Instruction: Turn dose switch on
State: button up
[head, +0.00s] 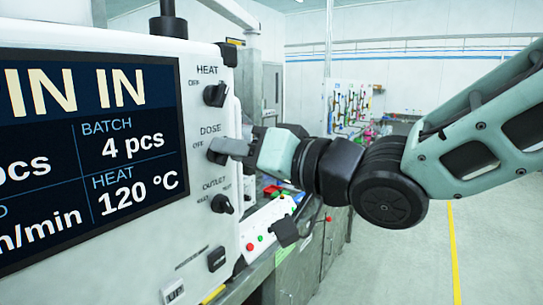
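The dose switch (215,157) is a dark rotary knob on the white machine panel, under the label DOSE, with OFF marked at its left. My gripper (228,147) reaches it from the right, and a grey finger covers most of the knob. The finger overlaps the knob in this view. I cannot tell whether it touches or grips it, and the other finger is hidden. The knob's pointing direction is hidden too.
The heat knob (214,95) is above and the outlet knob (222,204) below, both close to my gripper. A large display (90,150) fills the left. A bench with a red-and-green-button box (262,232) stands behind. Open floor (400,270) lies at the right.

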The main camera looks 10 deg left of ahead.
jog(key=b+v, duration=0.4)
jog(key=v, duration=1.3)
jog(key=shift+d, duration=0.25)
